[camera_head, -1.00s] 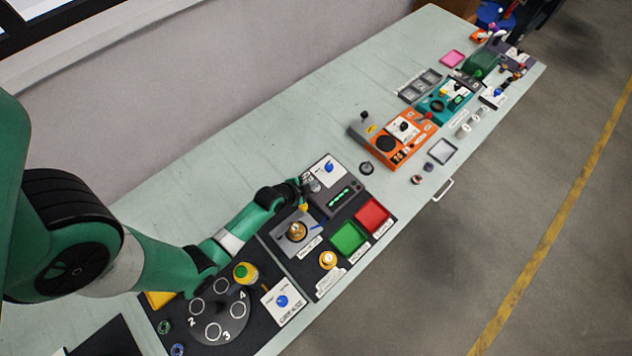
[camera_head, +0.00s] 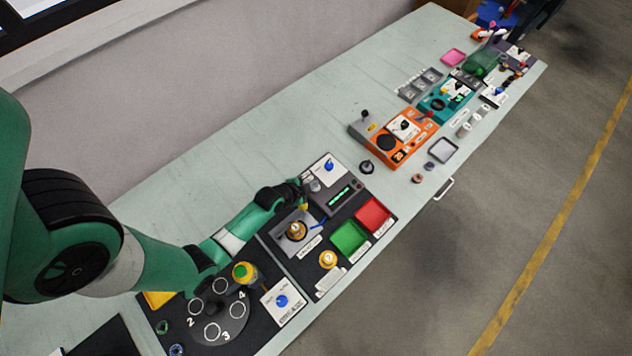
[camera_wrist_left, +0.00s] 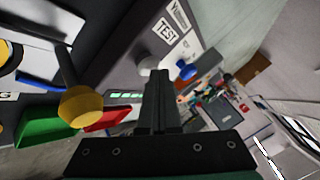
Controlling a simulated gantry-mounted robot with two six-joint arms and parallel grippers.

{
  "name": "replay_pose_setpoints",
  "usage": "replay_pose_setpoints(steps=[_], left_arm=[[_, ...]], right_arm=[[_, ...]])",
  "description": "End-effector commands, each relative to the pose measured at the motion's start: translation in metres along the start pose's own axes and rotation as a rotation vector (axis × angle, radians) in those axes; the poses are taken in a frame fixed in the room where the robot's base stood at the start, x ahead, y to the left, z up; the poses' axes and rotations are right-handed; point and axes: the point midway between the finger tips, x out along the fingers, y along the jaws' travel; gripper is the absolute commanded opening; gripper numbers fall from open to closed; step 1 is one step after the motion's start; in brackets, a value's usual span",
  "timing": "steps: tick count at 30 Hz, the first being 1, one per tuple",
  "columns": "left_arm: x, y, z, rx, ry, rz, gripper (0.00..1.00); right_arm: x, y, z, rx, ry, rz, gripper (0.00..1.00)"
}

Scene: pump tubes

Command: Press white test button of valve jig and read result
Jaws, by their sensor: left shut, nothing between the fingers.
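My left gripper (camera_head: 304,185) is shut and empty, at the upper left of the valve jig. In the left wrist view its closed fingertips (camera_wrist_left: 158,76) point at a pale, rounded button (camera_wrist_left: 147,65) near the TEST label (camera_wrist_left: 166,30). The fingers partly hide this button, and I cannot tell whether they touch it. In the head view a pale cap (camera_head: 315,186) shows right beside the fingers. The dark readout box (camera_head: 340,198) shows a row of green lights; its result cannot be read. A brass valve (camera_head: 296,229) sits on the grey jig plate. My right gripper is out of view.
A yellow ball-topped lever (camera_wrist_left: 80,105) stands close to the left gripper. A blue knob (camera_head: 329,167) is just beyond it. The green tray (camera_head: 349,238) and red tray (camera_head: 373,215) lie to the right. The rear of the table (camera_head: 240,150) is clear.

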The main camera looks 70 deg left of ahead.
Motion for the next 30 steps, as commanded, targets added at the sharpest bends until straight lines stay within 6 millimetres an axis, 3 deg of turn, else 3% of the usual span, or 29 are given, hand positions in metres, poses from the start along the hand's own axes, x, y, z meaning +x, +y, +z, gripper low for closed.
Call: replay_pose_setpoints(steps=[22, 30], left_arm=[[-0.008, -0.005, -0.005, 0.000, -0.001, 0.001, 0.00], [-0.028, -0.020, -0.020, 0.000, -0.001, 0.001, 0.00]], right_arm=[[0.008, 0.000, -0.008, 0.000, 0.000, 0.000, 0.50], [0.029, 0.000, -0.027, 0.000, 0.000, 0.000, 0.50]])
